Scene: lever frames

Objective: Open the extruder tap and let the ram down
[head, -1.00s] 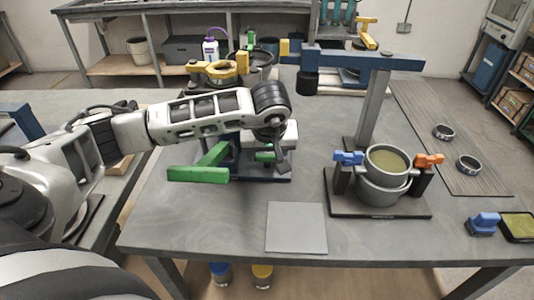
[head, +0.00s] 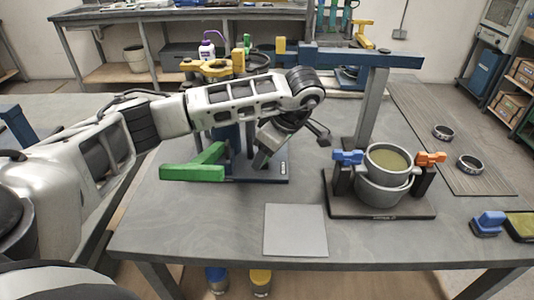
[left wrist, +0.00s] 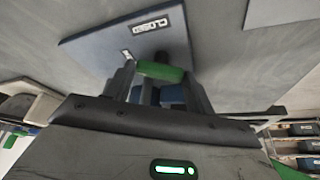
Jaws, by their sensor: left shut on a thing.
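The extruder stands on a dark blue base plate (head: 268,181) at the middle left of the table. A large green lever (head: 195,165) sticks out from it to the left and toward me. The small green tap handle (left wrist: 160,72) shows in the left wrist view between the fingers of my left gripper (left wrist: 160,88), which is shut on it. A label reading CLOSED is on the plate beyond the handle. My right gripper is out of view.
A grey square plate (head: 295,231) lies in front. A double pot (head: 384,174) with blue and orange clamps stands at the right on a dark base. Table space between extruder and pot is mostly clear.

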